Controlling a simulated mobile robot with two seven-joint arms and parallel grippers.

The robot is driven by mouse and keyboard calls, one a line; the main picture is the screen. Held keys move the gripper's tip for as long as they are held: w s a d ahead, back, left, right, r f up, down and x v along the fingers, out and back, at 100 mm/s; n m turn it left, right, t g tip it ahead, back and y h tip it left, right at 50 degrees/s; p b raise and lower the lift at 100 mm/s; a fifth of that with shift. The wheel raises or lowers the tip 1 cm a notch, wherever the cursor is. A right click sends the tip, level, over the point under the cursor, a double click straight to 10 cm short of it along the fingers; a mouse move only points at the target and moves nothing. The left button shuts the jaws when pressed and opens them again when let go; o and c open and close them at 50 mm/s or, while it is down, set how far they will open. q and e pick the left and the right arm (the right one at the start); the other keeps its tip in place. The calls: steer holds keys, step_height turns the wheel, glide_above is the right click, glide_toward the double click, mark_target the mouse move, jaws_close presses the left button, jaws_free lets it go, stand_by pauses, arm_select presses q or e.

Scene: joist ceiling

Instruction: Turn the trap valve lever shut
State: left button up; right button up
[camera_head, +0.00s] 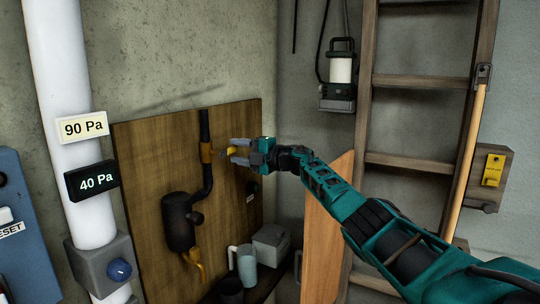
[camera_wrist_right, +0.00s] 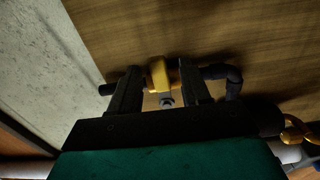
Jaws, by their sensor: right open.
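The trap valve (camera_head: 206,152) is an orange-brown body on a black pipe that runs down a wooden panel. Its yellow lever (camera_head: 229,152) sticks out from the panel toward my right gripper (camera_head: 238,151). The right gripper is open, with its two grey fingers above and below the lever's end. In the right wrist view the yellow lever (camera_wrist_right: 158,74) lies between the two dark fingers (camera_wrist_right: 161,85), with small gaps; I cannot tell if either touches. My left gripper is not in view.
Below the valve, a dark trap cylinder (camera_head: 179,222) and a yellow outlet (camera_head: 195,262) sit on the panel (camera_head: 150,160). A jug (camera_head: 246,264) and a grey box (camera_head: 270,243) stand below. A ladder (camera_head: 410,80) and lantern (camera_head: 340,80) are to the right.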

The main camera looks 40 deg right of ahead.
steer(key=v, duration=1)
steer(key=shift+b, duration=0.35)
